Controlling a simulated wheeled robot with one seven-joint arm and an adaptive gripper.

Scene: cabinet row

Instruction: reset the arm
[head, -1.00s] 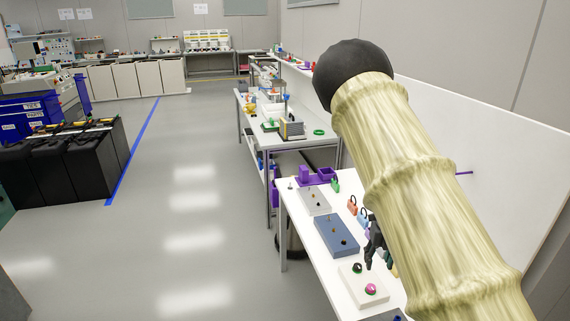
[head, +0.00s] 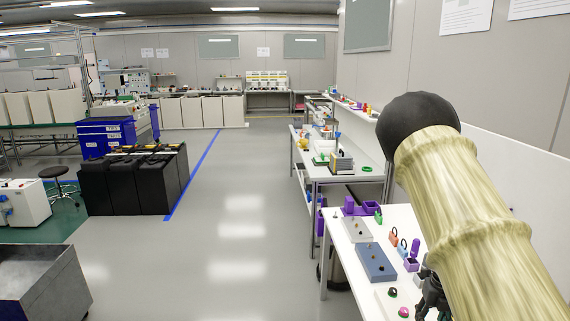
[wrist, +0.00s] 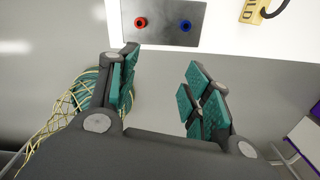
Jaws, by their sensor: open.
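My arm (head: 470,200) is a pale, wood-like segmented link with a black rounded end, and it fills the right of the head view. My gripper (head: 428,290) is dark and mostly hidden behind this arm, near the right part of the white table (head: 335,285). In the wrist view my gripper (wrist: 160,68) is open, its teal-padded fingers apart with nothing between them. Beyond the fingertips lies a grey panel (wrist: 163,24) with a red and a blue round part. A tan tag (wrist: 253,12) with a dark loop sits to its right.
The table holds a blue-grey box (head: 376,262), a light box (head: 356,229), padlock-like items (head: 394,238) and purple holders (head: 358,207). Another workbench (head: 372,180) stands behind. Black bins (head: 130,185) and a blue cart (head: 105,133) stand left. The middle floor is clear.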

